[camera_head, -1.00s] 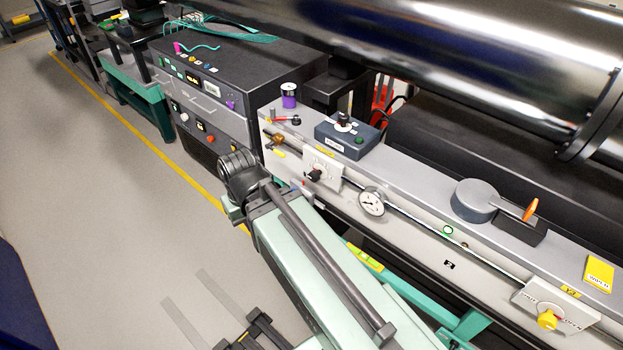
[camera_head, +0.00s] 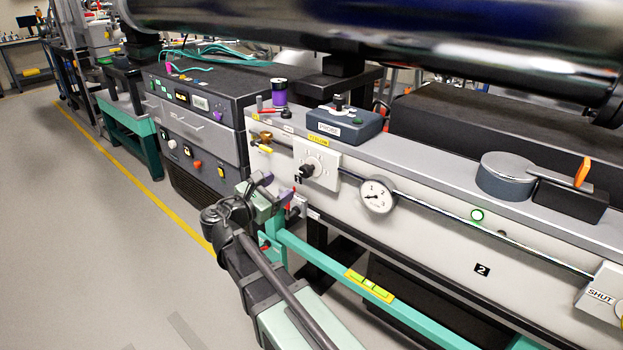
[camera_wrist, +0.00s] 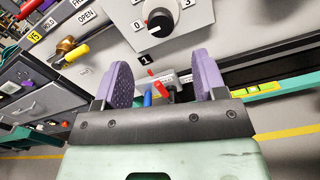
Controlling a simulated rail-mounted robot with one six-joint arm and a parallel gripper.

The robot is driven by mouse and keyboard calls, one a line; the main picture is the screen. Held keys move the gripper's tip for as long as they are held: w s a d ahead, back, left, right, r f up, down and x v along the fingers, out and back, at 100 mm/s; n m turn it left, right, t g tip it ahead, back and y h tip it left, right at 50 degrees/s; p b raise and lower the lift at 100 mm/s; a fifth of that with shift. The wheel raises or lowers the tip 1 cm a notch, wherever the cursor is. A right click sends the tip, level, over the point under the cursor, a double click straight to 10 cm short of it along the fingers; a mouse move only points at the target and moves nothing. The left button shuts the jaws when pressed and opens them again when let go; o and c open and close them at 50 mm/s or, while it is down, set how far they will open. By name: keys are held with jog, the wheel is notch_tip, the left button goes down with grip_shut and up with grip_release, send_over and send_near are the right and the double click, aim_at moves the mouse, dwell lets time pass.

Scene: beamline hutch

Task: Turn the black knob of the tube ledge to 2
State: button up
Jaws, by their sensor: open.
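The black knob (camera_head: 308,170) sits on a white plate (camera_head: 330,165) on the front of the grey tube ledge (camera_head: 440,225). The digits 0 and 3 show on the plate (camera_wrist: 118,14); I cannot tell for certain which digit the pointer faces. My gripper (camera_wrist: 160,78) is open and empty, its two purple pads apart and clear of the knob. In the head view my gripper (camera_head: 268,188) is left of and slightly below the knob.
A round dial gauge (camera_head: 376,196) is right of the plate. A brass valve with a yellow handle (camera_head: 262,142) is on its left. A teal rail with a level (camera_head: 370,287) runs below. A dark blue box (camera_head: 345,125) stands on top. Open floor lies left.

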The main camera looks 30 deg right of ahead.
aim_at(303, 173)
jog(key=x, duration=1)
jog(key=shift+w+d, duration=0.1)
jog(key=shift+d, duration=0.3)
jog(key=c, duration=0.9)
jog(key=shift+c, duration=0.2)
jog(key=shift+m, duration=0.4)
jog(key=m, duration=1.1)
jog(key=shift+m, duration=0.3)
jog(key=m, duration=0.5)
jog(key=shift+m, duration=0.3)
jog(key=m, duration=0.5)
jog(key=shift+m, duration=0.4)
